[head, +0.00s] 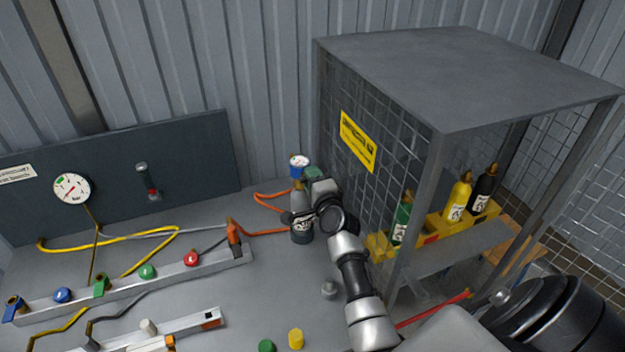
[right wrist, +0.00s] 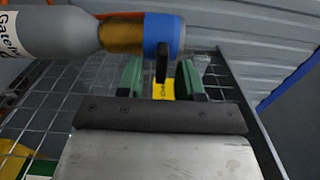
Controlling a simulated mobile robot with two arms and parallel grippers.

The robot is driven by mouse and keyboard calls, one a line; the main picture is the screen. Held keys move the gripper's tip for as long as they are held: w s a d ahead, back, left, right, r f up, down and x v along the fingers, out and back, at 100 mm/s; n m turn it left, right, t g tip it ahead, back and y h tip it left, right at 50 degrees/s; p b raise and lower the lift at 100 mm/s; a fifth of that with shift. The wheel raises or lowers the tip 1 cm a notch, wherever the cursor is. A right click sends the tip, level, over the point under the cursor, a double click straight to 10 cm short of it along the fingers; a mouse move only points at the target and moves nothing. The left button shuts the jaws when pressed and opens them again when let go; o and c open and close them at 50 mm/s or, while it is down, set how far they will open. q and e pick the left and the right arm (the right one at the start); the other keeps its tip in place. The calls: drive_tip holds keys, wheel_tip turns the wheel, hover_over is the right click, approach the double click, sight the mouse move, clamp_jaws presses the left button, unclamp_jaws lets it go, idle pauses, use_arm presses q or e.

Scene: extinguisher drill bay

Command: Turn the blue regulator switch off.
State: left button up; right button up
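A grey bottle (head: 301,228) stands on the bench near the cage, with a brass neck and a blue regulator (head: 299,171) under a round white gauge. In the right wrist view the blue regulator (right wrist: 162,36) lies across the top, and a black switch lever (right wrist: 162,64) sticks out from it. My right gripper (head: 313,174) is beside the regulator on its right. In the right wrist view its two green fingers (right wrist: 160,78) stand apart, with the lever's tip at the gap between them. I cannot tell whether they touch it. My left gripper is not in view.
A mesh cage (head: 385,150) with several bottles stands close on the right. An orange hose (head: 268,232) runs to the bottle's left. A metal rail (head: 120,292) with coloured knobs lies at left. A dark panel (head: 110,190) with a gauge stands behind.

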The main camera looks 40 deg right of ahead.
drive_tip(key=shift+s, duration=0.1)
drive_tip(key=b+v, duration=0.2)
drive_tip(key=v, duration=0.8)
drive_tip(key=shift+s, duration=0.35)
